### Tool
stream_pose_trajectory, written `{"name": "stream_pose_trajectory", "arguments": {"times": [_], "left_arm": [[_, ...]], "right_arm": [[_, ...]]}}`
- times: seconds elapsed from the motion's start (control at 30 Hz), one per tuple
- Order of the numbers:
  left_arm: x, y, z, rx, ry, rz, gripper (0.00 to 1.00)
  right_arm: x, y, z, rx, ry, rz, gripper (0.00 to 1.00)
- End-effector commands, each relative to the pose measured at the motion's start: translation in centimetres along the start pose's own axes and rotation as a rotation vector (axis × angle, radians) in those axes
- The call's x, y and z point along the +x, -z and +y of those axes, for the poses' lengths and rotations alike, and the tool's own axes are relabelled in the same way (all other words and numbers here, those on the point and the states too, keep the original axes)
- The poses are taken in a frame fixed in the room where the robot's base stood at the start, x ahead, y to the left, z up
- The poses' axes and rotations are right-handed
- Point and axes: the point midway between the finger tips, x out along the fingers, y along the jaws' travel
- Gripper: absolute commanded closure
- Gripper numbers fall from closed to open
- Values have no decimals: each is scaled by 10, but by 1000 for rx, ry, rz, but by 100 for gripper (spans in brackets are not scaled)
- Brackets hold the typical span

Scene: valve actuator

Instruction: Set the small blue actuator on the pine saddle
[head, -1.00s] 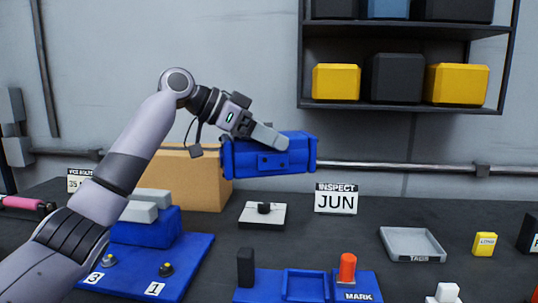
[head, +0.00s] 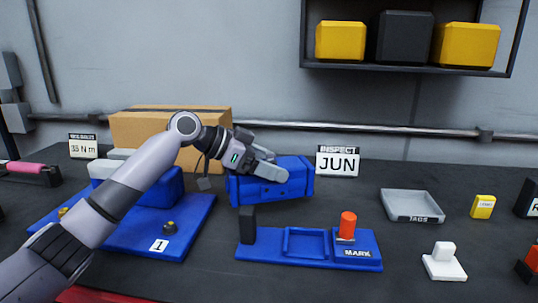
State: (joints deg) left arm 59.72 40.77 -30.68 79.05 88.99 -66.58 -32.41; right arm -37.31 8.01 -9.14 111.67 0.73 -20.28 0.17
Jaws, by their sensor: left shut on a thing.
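My left gripper (head: 272,172) is shut on the small blue actuator (head: 296,186), a blue block with end flanges. It is held roughly level in front of the INSPECT JUN sign, low over the dark bench. I cannot tell whether its underside touches anything. No pine-coloured saddle can be made out; whatever lies behind or beneath the actuator is hidden. My right gripper is not in view.
A blue plate (head: 190,232) with a larger blue block (head: 166,188) lies left. A blue MARK tray (head: 270,252) with a black post and red cylinder is in front. The INSPECT sign (head: 338,162), grey TAGS tray (head: 412,204) and white block (head: 444,262) stand right. A cardboard box (head: 135,128) is behind.

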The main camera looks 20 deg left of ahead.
Motion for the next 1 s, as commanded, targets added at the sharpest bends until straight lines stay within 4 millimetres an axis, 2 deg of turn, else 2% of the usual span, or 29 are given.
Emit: {"name": "stream_pose_trajectory", "arguments": {"times": [0.27, 0.5, 0.53, 0.57, 0.83, 1.0], "left_arm": [[14, -25, 0, 1, 3, 9, 100], [15, -27, -1, 3, 4, 11, 100], [18, -34, 0, -2, 0, -4, 6], [18, -34, 0, -2, 0, -4, 0], [16, -33, 0, -2, 0, -3, 0], [-4, -34, -1, -1, 3, -2, 0]], "right_arm": [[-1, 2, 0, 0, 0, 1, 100], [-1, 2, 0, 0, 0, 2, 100], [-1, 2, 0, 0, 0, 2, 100], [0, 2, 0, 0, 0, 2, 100], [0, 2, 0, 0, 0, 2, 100], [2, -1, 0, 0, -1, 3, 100]]}}
